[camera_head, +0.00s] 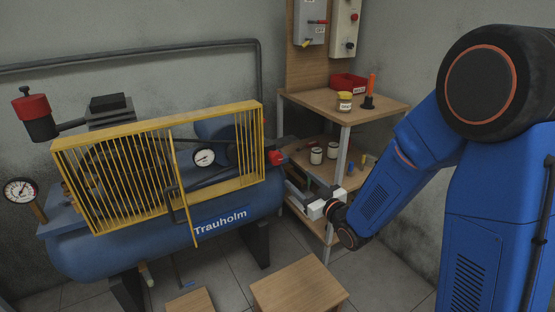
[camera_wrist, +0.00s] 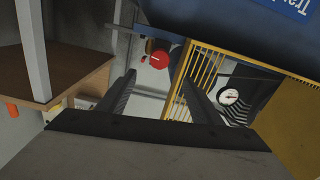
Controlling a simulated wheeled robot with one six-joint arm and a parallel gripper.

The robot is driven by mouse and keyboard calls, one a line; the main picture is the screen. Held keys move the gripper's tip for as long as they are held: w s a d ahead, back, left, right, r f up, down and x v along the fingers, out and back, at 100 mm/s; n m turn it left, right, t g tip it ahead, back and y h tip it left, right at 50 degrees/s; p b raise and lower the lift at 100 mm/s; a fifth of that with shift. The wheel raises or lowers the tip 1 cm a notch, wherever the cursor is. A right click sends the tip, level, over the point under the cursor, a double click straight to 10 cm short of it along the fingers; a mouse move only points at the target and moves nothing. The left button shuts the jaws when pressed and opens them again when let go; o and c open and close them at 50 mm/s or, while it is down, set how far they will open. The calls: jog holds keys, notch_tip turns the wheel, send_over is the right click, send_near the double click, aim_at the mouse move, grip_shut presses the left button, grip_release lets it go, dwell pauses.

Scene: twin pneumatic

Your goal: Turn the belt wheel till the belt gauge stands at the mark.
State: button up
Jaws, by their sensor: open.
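A red round knob (camera_head: 277,157), which may be the belt wheel, sits at the right end of the blue compressor. It shows face-on in the wrist view (camera_wrist: 159,60), ahead of my fingers. A white-faced dial with a dark needle (camera_head: 204,157), which may be the belt gauge, sits behind the yellow guard. It also shows in the wrist view (camera_wrist: 228,96). Its mark is too small to make out. My gripper (camera_head: 291,190) is open and empty, just below and right of the red knob, apart from it. Its two fingers (camera_wrist: 158,78) spread either side of the knob's direction.
The yellow barred guard (camera_head: 120,180) covers the compressor's front. Another gauge (camera_head: 20,190) stands at the far left. A wooden shelf unit (camera_head: 385,107) with jars and a red bin (camera_head: 348,81) stands close behind my gripper. A wooden box (camera_head: 298,285) stands on the floor.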

aim_at(278, 160)
jog(key=x, duration=1.7)
jog(key=shift+c, duration=0.4)
jog(key=c, duration=1)
